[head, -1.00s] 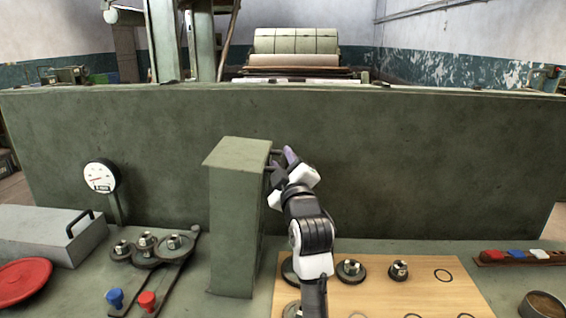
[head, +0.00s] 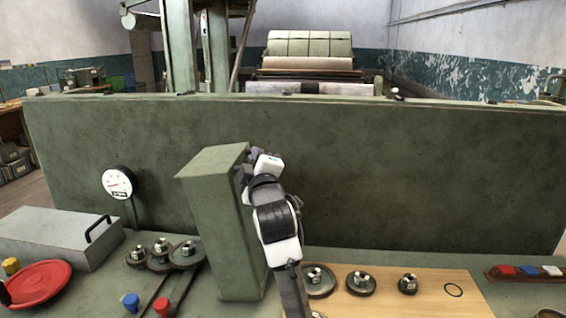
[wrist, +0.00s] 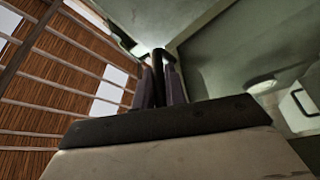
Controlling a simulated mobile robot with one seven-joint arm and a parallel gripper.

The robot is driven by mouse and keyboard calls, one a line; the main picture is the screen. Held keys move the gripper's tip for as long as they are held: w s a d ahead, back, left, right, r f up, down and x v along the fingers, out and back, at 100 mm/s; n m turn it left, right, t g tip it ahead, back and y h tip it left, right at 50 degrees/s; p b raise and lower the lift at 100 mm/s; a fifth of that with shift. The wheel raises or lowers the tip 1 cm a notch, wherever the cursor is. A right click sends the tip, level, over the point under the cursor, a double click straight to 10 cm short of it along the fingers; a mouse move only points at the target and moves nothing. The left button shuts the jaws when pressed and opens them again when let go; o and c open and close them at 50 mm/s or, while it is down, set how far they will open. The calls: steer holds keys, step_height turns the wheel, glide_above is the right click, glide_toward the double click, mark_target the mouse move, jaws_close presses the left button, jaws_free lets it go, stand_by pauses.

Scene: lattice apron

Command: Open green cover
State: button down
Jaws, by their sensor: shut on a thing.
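The green cover (head: 222,225) is a tall, narrow box-like piece in the middle of the bench, in front of the long green wall. It looks turned, with its top leaning to the left. My gripper (head: 251,158) is at the upper right edge of the cover, partly hidden behind my own wrist. In the wrist view my gripper (wrist: 159,88) has its two dark fingers closed around a black bar handle (wrist: 158,58). The green surface of the cover (wrist: 205,40) shows beside the handle there. What lies behind the cover is hidden in the head view.
Meshed gears (head: 162,254) with a blue knob (head: 131,301) and a red knob (head: 162,306) stand left of the cover. A wooden board (head: 440,285) with gears lies to the right. A grey box (head: 60,238), red disc (head: 38,282) and gauge (head: 117,182) are further left.

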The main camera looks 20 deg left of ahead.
steer(key=a, duration=0.1)
steer(key=a+n, duration=0.1)
steer(key=shift+s+a+r, duration=0.3)
steer(key=shift+s+a, duration=0.05)
steer(key=shift+s, duration=0.05)
steer(key=c, duration=1.5)
jaws_free()
steer(key=shift+d+g, duration=0.1)
steer(key=shift+g, duration=0.2)
steer(key=shift+o, duration=0.2)
steer(key=shift+f, duration=0.1)
steer(key=b+v, duration=0.4)
steer(key=v, duration=1)
